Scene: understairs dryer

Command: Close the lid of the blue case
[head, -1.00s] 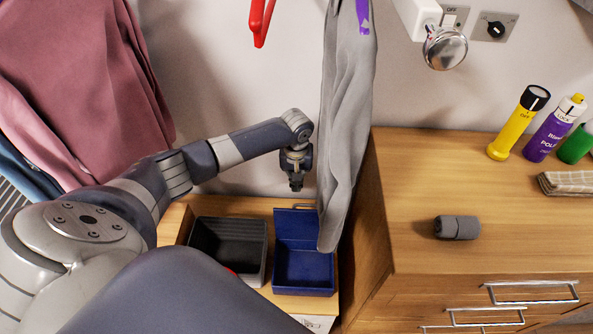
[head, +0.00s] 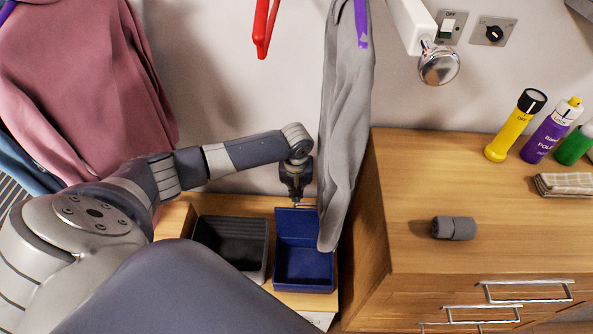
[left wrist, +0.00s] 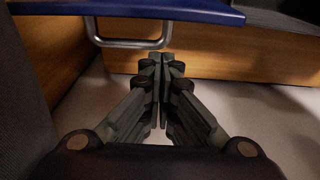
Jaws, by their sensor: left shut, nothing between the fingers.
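The blue case (head: 304,284) stands open on a low wooden surface, with its lid (head: 297,226) raised at the back. My left gripper (head: 295,198) is at the lid's top edge, on the wall side, pointing down; its fingertips are partly hidden there. In the left wrist view the gripper (left wrist: 162,58) is shut and empty. The lid's blue edge (left wrist: 140,10) crosses the top of that view, and a metal handle (left wrist: 128,44) hangs from it just beside the fingertips. I cannot tell whether they touch. My right gripper is not in view.
A dark grey open box (head: 262,270) stands left of the case. A grey hanging garment (head: 345,120) drops close to the case's right side. A wooden drawer unit (head: 430,255) rises to the right, with a grey roll (head: 454,228) and bottles on top.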

